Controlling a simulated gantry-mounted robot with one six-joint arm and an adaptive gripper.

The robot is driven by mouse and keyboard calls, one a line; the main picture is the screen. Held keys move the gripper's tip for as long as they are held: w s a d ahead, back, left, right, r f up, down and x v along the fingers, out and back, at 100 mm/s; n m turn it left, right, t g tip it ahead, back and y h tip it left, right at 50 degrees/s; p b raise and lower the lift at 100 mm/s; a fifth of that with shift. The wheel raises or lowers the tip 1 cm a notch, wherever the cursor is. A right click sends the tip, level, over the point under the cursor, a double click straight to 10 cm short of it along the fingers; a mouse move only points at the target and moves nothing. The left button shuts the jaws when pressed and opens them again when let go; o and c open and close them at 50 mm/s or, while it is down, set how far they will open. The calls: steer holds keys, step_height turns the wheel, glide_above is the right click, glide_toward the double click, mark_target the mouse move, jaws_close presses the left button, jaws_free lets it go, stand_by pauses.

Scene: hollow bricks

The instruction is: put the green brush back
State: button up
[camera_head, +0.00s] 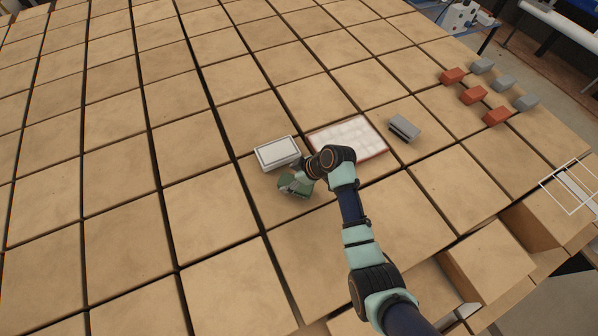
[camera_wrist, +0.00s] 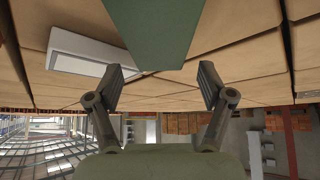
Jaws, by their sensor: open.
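The green brush (camera_head: 293,186) lies on the tan blocks in the middle of the head view, just below a white-topped box. In the wrist view a broad green surface (camera_wrist: 150,28), seemingly the brush, fills the top centre, beyond the fingertips. My gripper (camera_head: 303,176) is beside the brush at its upper right. In the wrist view my gripper (camera_wrist: 161,84) is open, its two fingers well apart with nothing between them. I cannot tell whether the fingers touch the brush, and my arm hides part of the area around it.
The white-topped box (camera_head: 277,152) stands close above the brush. A pale gridded tray (camera_head: 362,140) with a reddish rim lies to its right, partly behind my wrist. A grey block (camera_head: 404,128) is farther right. Red bricks (camera_head: 473,95) and grey bricks (camera_head: 503,83) stand upper right. The left is clear.

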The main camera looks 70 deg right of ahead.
steer(key=p+v, duration=0.1)
steer(key=v, duration=0.8)
steer(key=w+a+r+t+h, duration=0.1)
steer(key=w+a+r, duration=0.2)
steer(key=w+a, duration=0.4)
steer(key=w+a+r, duration=0.4)
steer(key=w+a, duration=0.1)
steer(key=a, duration=0.4)
steer(key=w+a+r+t, duration=0.1)
steer(key=a+r, duration=0.3)
steer(key=a, duration=0.4)
steer(key=w+a+r+t, duration=0.1)
steer(key=w+a+r, duration=0.15)
steer(key=a, duration=0.45)
steer(key=s+a+r+t+y, duration=0.1)
steer(key=s+a+r+t, duration=0.25)
steer(key=a+r, duration=0.5)
step_height(320, 180, up, 16)
steer(key=a+p, duration=0.1)
steer(key=p, duration=1.6)
steer(key=shift+r+g+p, duration=0.15)
steer(key=shift+g+p, duration=0.2)
steer(key=shift+g, duration=0.1)
